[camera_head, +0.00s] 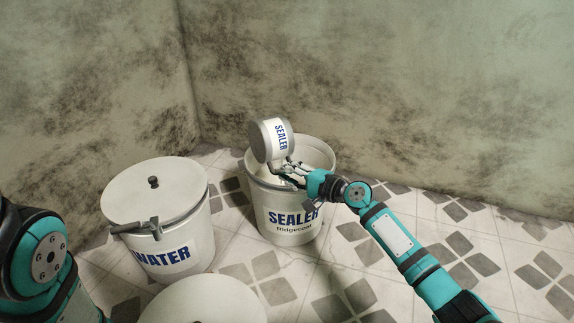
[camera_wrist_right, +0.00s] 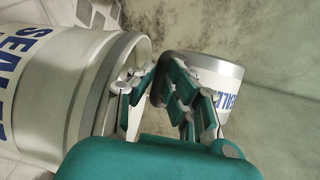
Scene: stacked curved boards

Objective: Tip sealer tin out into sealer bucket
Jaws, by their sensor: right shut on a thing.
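The sealer tin (camera_head: 277,138) is white and grey with a blue "SEALER" label. It lies tilted on its side above the sealer bucket (camera_head: 290,225), a white pail with the same word. My right gripper (camera_head: 288,172) is shut on the tin and holds it over the bucket's mouth. In the right wrist view, the tin (camera_wrist_right: 218,78) is beside the fingers (camera_wrist_right: 160,92), and the bucket (camera_wrist_right: 60,85) is to the left. I cannot see whether anything flows from the tin. My left gripper is not in view.
A lidded white bucket marked "WATER" (camera_head: 175,255) stands left of the sealer bucket, with a grey bar-like piece (camera_head: 135,227) at its rim. Another round pale lid (camera_head: 205,300) is at the bottom edge. Stained walls (camera_head: 350,80) rise behind. Tiled floor (camera_head: 480,250) is free at right.

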